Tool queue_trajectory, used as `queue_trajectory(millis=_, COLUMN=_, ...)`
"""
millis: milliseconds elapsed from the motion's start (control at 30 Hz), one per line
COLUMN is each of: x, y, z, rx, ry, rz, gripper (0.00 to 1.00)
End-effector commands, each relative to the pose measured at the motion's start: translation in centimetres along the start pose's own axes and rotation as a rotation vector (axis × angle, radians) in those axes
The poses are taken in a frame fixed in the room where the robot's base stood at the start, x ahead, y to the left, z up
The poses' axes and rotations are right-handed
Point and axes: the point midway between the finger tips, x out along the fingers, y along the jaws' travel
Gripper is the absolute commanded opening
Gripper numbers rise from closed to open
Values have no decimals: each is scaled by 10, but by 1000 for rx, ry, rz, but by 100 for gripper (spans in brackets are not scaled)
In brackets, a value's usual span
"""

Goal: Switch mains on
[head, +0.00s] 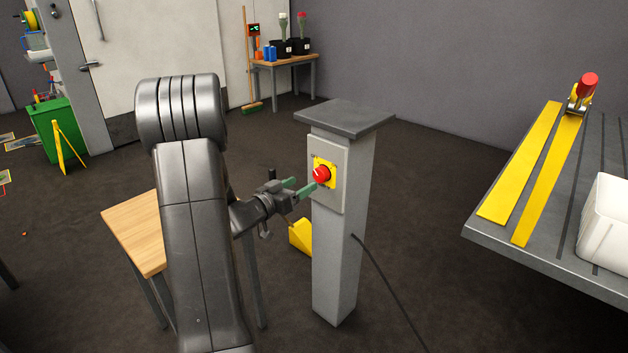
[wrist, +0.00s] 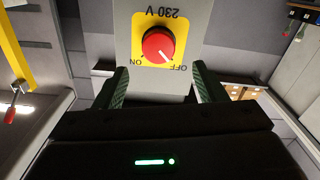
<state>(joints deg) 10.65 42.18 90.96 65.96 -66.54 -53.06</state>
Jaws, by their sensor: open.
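The mains switch is a red round knob (head: 321,174) on a yellow plate, fixed to a grey box (head: 328,200) on a pillar. The knob's white mark points toward OFF. My gripper (head: 300,187) is just in front of the switch, its green fingers pointing at it. In the wrist view the gripper (wrist: 160,76) is open and empty, its fingers apart on either side below the knob. I see no contact with the knob.
The pillar (head: 338,255) has a dark overhanging cap (head: 345,115) and a black cable (head: 385,275) on its right. A wooden table (head: 130,235) stands behind my arm, and a yellow wedge (head: 301,236) beside the pillar. A grey bench (head: 490,232) is at the right.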

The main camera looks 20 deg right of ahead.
Motion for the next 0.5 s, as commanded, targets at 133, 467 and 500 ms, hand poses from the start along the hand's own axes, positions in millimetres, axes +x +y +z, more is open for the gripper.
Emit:
queue_trajectory(millis=133, x=32, y=0, z=2, rx=1, ry=0, rz=3, gripper=65)
queue_trajectory(millis=467, x=66, y=0, z=1, rx=-1, ry=0, rz=0, gripper=65)
queue_trajectory(millis=500, x=67, y=0, z=0, rx=-1, ry=0, rz=0, gripper=65)
